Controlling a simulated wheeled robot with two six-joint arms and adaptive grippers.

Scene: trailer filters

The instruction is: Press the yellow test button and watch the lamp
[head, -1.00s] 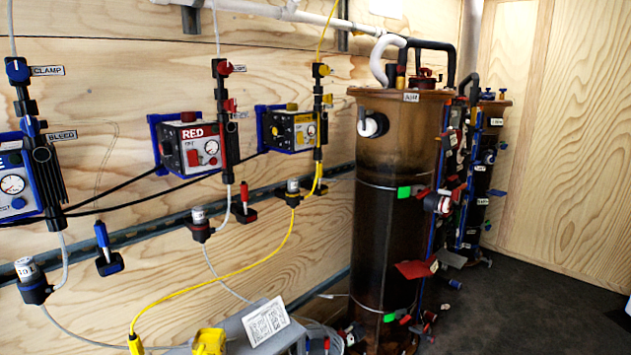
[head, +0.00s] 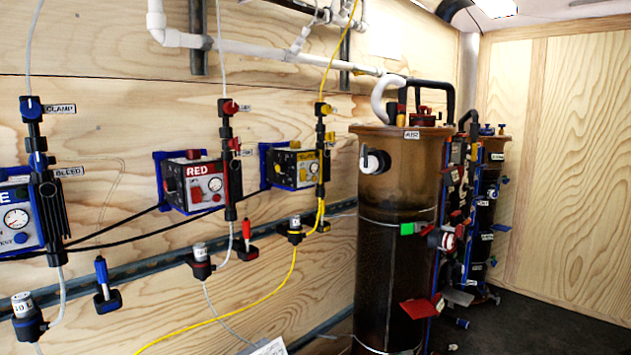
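A small control box with a yellow panel (head: 307,167), apparently labelled YELLOW, is mounted on the wood wall in a blue bracket, left of the big brown cylinder. Its front carries a gauge and small yellow parts; the dark side facing me also has small knobs. At this size I cannot tell which part is the test button. I cannot pick out the lamp or whether one is lit. Similar boxes hang to its left: a red one (head: 197,183) and a blue one (head: 18,222) cut off by the left edge. Neither of my grippers is in view.
A tall brown cylinder (head: 400,190) stands right of the boxes, with a red flap (head: 418,308) sticking out low on its side. A yellow cable (head: 262,298) sags across the wall. Dark floor at the lower right looks mostly clear.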

